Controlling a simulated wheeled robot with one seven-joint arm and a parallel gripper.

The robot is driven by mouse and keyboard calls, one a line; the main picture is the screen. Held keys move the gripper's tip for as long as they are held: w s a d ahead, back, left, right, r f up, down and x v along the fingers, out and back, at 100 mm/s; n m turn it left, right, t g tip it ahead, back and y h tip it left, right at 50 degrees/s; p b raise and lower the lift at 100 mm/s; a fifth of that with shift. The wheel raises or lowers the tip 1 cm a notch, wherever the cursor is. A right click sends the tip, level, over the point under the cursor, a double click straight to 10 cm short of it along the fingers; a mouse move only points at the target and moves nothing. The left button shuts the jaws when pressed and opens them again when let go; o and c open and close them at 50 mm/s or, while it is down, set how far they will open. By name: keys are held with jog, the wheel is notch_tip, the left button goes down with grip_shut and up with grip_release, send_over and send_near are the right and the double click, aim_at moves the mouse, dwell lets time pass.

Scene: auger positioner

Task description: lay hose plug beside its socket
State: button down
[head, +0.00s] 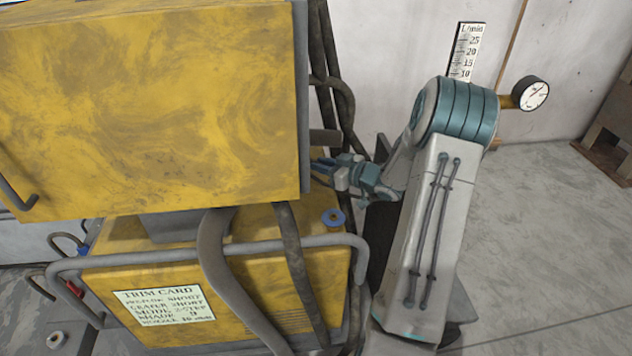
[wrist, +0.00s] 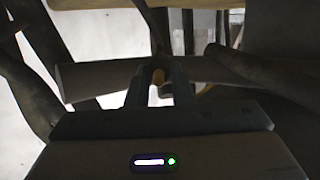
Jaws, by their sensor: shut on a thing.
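My gripper (head: 318,171) reaches in from the right, close to the right edge of the upper yellow cabinet in the head view. In the wrist view my gripper (wrist: 160,84) has its fingers close together on a small, dark brownish piece, probably the hose plug (wrist: 158,74). Its shape is mostly hidden by the fingers and shade. A blue ring with a dark centre (head: 333,217) lies on top of the lower yellow unit, below my gripper. I cannot tell whether it is the socket.
Thick dark hoses (head: 295,265) hang in front of the lower yellow unit (head: 255,255), which has a grey rail (head: 150,256). More hoses (head: 330,60) run behind my gripper. The wrist view shows a grey bar (wrist: 95,80) and dark hoses crowding both sides. Open floor (head: 540,230) lies right.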

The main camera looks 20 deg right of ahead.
aim_at(322, 191)
jog(key=shift+f+b, duration=0.45)
jog(key=shift+f, duration=3.1)
jog(key=shift+f, duration=0.2)
jog(key=c, duration=1.3)
grip_release()
jog(key=shift+r, duration=0.1)
jog(key=shift+r, duration=0.25)
jog(key=v, duration=0.7)
jog(key=shift+s+d+f+p, duration=0.1)
jog(key=shift+s+f+p, duration=0.05)
jog(key=shift+s+p, duration=0.15)
